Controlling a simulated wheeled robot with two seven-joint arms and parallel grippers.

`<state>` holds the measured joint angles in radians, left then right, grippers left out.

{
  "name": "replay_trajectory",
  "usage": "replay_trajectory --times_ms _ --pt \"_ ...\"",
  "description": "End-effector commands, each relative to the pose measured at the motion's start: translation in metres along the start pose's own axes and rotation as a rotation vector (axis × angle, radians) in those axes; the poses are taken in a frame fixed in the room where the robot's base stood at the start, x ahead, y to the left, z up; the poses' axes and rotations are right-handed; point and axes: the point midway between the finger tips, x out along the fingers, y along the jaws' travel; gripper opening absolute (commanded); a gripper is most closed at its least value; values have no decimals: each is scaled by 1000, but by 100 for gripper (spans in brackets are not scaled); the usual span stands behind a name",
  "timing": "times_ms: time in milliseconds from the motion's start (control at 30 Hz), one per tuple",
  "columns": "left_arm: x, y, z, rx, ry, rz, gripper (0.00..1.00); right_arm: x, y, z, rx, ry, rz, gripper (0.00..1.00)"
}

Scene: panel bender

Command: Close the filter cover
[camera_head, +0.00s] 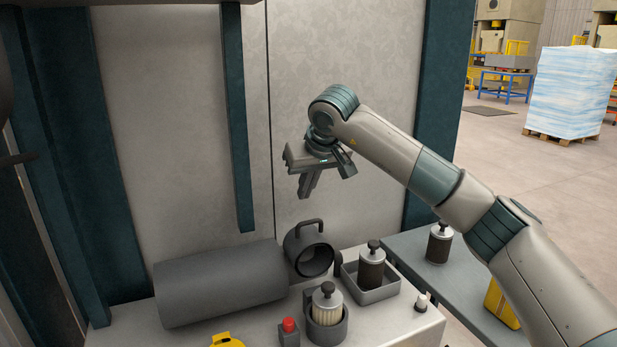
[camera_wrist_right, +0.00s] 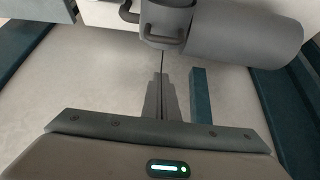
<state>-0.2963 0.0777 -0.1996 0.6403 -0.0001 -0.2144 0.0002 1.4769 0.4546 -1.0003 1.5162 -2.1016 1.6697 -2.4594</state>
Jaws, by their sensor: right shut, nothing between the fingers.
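A dark grey round cover (camera_head: 297,241) with a loop handle (camera_head: 309,224) on top stands at the right end of a grey horizontal cylinder (camera_head: 222,283). A dark hollow faces front right; I cannot tell how the cover joins the cylinder. In the right wrist view, the cover (camera_wrist_right: 166,18), its handle (camera_wrist_right: 165,36) and the cylinder (camera_wrist_right: 250,38) show at the top. My right gripper (camera_head: 304,196) is shut and empty, pointing down above the handle and apart from it. Its fingers also show in the right wrist view (camera_wrist_right: 162,80). My left gripper is not in view.
On the bench (camera_head: 400,327) are a canister in a round holder (camera_head: 327,325), a dark canister in a square tray (camera_head: 371,293), a red button (camera_head: 289,325) and a yellow item (camera_head: 227,341). Another canister (camera_head: 439,243) stands on the side table. A teal post (camera_head: 238,120) hangs left of my gripper.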

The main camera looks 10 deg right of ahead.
Motion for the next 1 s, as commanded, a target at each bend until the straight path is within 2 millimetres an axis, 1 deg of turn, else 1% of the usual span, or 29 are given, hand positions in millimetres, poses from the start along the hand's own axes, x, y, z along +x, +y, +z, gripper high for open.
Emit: replay_trajectory --times_ms 33,67,167,333,400,700,1000 --pt "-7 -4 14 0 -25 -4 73 7 0 -1 2 -4 -2 0" --pt "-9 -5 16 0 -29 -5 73 12 0 -1 2 -4 -2 0" --pt "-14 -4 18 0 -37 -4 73 27 0 -1 2 -3 -2 0" --pt "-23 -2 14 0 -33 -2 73 51 0 0 3 -3 -1 0" --pt "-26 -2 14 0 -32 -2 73 46 0 6 0 0 -2 0" --pt "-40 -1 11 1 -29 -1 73 38 0 31 -1 -1 -2 0" --pt "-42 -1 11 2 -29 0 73 36 0 38 1 1 0 0"
